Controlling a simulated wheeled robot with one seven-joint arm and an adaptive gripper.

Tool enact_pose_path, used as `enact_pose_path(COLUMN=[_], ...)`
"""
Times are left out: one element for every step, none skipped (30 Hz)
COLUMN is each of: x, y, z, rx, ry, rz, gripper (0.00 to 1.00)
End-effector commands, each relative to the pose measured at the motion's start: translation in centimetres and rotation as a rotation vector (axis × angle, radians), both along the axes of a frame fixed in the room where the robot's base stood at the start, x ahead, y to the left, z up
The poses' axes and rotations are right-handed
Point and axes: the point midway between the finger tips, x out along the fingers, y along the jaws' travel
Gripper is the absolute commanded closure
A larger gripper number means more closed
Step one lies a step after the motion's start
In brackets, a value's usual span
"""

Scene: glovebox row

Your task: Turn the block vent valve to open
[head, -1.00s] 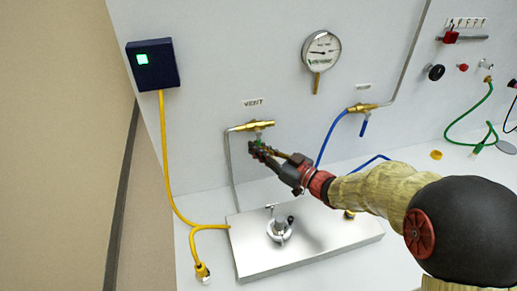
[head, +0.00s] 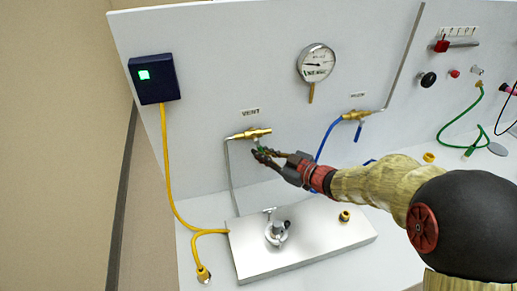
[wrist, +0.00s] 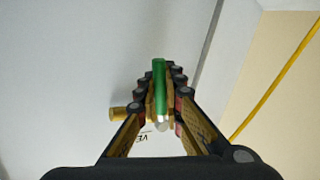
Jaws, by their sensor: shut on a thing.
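The vent valve (head: 247,134) is a brass body on the white panel, just under a VENT label (head: 250,112). Its green handle points down and is mostly hidden by my fingers in the head view. In the wrist view the green handle (wrist: 159,85) stands between my fingers, and a brass end of the valve (wrist: 118,114) shows to the left. My gripper (head: 262,154) is shut on the green handle, just below the valve body.
A second brass valve (head: 355,115) with a blue handle is to the right, below a round gauge (head: 316,64). A steel plate (head: 330,238) with fittings lies below my gripper. A dark box (head: 154,79) with a yellow cable (head: 167,160) is at the left.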

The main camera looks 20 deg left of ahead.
Motion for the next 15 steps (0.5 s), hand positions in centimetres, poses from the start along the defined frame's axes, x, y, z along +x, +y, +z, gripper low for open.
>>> enact_pose_path(x=[0.1, 0.2, 0.3, 0.4, 0.5, 0.6, 0.6, 0.7, 0.8, 0.8, 0.9, 1.0, 1.0, 1.1, 1.2], y=[-0.3, -0.4, -0.6, -0.7, -0.8, -1.0, -1.1, -1.2, -1.4, -1.5, -1.6, -1.7, -1.8, -1.9, -2.0], z=[0.7, 0.7, 0.8, 0.9, 1.0, 1.1, 1.1, 1.2, 1.4, 1.4, 1.6, 1.7, 1.8, 1.9, 2.0], rx=[-0.038, -0.064, -0.097, -0.121, -0.145, -0.177, -0.202, -0.226, -0.259, -0.284, -0.307, -0.339, -0.363, -0.385, -0.415], ry=[-0.022, -0.037, -0.057, -0.072, -0.086, -0.107, -0.122, -0.137, -0.157, -0.172, -0.188, -0.207, -0.220, -0.235, -0.253], rz=[-0.001, -0.002, -0.001, -0.001, -0.001, 0.000, -0.001, 0.000, 0.001, 0.000, 0.001, 0.001, 0.001, 0.001, 0.001], gripper=[1.00, 1.00, 1.00, 1.00, 1.00, 1.00, 1.00, 1.00, 1.00, 1.00, 1.00, 1.00, 1.00, 1.00, 1.00])
